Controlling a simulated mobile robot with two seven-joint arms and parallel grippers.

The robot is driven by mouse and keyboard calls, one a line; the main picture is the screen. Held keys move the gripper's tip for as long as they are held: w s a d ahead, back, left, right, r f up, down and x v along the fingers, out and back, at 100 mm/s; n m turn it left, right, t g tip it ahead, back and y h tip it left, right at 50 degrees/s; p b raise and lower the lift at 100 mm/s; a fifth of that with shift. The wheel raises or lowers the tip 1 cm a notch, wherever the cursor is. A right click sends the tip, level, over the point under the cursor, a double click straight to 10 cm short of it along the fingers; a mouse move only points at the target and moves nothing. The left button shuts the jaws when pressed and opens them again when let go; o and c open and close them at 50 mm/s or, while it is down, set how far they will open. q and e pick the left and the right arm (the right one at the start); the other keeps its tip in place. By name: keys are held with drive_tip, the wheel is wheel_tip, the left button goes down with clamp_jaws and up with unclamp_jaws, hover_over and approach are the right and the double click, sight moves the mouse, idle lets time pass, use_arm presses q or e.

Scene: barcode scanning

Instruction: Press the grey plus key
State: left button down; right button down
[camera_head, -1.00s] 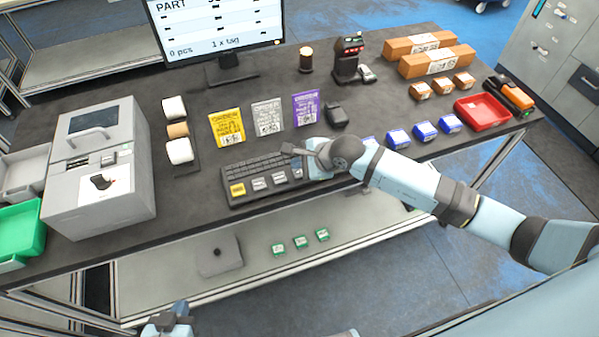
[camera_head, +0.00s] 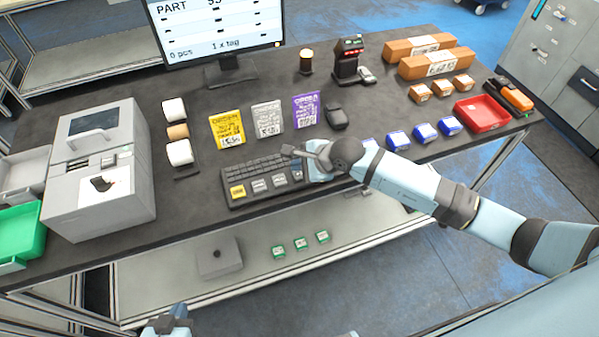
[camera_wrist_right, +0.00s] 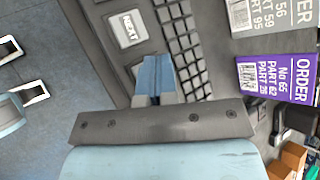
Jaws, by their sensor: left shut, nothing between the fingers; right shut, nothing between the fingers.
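The dark keyboard (camera_head: 252,167) lies on the table with a front row of large keys, a yellow key (camera_head: 237,191) at the left and grey keys (camera_head: 259,185) beside it. My right gripper (camera_head: 303,168) is over the right end of this row. In the right wrist view, its blue fingertips (camera_wrist_right: 155,80) are together and empty, beside a grey key (camera_wrist_right: 127,27) marked NEXT. I cannot make out a plus sign, nor whether the tips touch a key. My left gripper (camera_head: 170,322) is shut at the bottom edge, away from the keyboard.
Order cards in yellow (camera_head: 227,129), grey (camera_head: 267,119) and purple (camera_head: 306,110) stand behind the keyboard. A monitor (camera_head: 217,33) stands at the back, a printer (camera_head: 100,170) at the left. Blue boxes (camera_head: 424,132) and a red tray (camera_head: 482,112) are at the right.

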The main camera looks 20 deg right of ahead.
idle(0.3)
idle(0.5)
drive_tip(key=shift+f+b, duration=0.4)
drive_tip(key=shift+b, duration=0.1)
drive_tip(key=shift+f, duration=0.15)
drive_tip(key=shift+f+b, duration=0.3)
drive_tip(key=shift+b, duration=0.1)
idle(0.6)
drive_tip(key=shift+r+p, duration=0.45)
drive_tip(key=shift+r, duration=0.4)
